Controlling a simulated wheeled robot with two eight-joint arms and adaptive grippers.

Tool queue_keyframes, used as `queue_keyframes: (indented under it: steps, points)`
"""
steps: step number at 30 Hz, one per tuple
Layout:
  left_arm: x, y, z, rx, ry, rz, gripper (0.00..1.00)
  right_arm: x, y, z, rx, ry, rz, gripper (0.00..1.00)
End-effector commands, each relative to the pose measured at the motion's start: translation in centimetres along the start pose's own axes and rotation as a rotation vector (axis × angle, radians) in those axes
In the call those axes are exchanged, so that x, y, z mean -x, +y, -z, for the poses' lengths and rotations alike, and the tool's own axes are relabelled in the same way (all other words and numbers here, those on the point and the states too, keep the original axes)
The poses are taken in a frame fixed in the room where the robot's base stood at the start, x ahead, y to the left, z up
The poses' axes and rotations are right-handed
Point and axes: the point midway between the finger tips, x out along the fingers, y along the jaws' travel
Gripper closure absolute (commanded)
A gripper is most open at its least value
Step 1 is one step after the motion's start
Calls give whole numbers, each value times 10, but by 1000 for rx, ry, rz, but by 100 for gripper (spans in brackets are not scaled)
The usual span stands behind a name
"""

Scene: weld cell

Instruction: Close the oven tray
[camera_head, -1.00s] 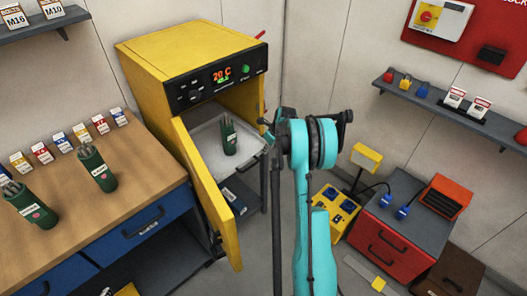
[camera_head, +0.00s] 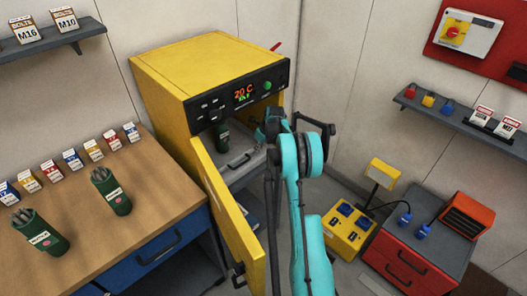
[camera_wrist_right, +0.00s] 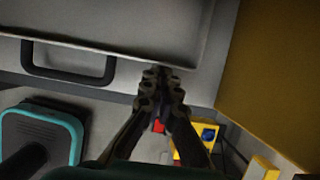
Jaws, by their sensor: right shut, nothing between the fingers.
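The grey oven tray (camera_head: 250,168) sits inside the yellow oven (camera_head: 190,75), most of it under the control panel. Its front and dark handle (camera_head: 238,160) show at the opening. A dark green canister (camera_head: 222,135) stands on the tray, partly hidden by the panel. The yellow oven door (camera_head: 228,215) hangs wide open on the left. My right gripper (camera_head: 266,128) is at the right of the opening. In the right wrist view its shut, empty fingers (camera_wrist_right: 162,76) are at the tray front, right of the handle (camera_wrist_right: 68,62); I cannot tell whether they touch. My left gripper is out of view.
A wooden workbench (camera_head: 150,215) with green canisters (camera_head: 110,190) and small boxes stands left. A yellow socket box (camera_head: 347,232) and a red drawer cabinet (camera_head: 405,262) stand on the right. Some floor shows between them and the oven.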

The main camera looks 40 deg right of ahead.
Motion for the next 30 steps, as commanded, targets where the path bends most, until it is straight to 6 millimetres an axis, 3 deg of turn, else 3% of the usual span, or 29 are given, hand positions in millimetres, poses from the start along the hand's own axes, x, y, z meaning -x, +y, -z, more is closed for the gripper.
queue_keyframes:
  steps: [7, 21, 26, 30]
  points:
    - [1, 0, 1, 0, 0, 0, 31, -5, 0, -14, -1, 0, 0, 100]
    - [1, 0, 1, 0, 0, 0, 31, -6, 0, -19, 0, -7, 1, 100]
    - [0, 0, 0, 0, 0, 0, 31, -5, -2, -15, 0, -6, 0, 100]
    - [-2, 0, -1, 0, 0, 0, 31, 0, -9, -1, 2, -2, -1, 100]
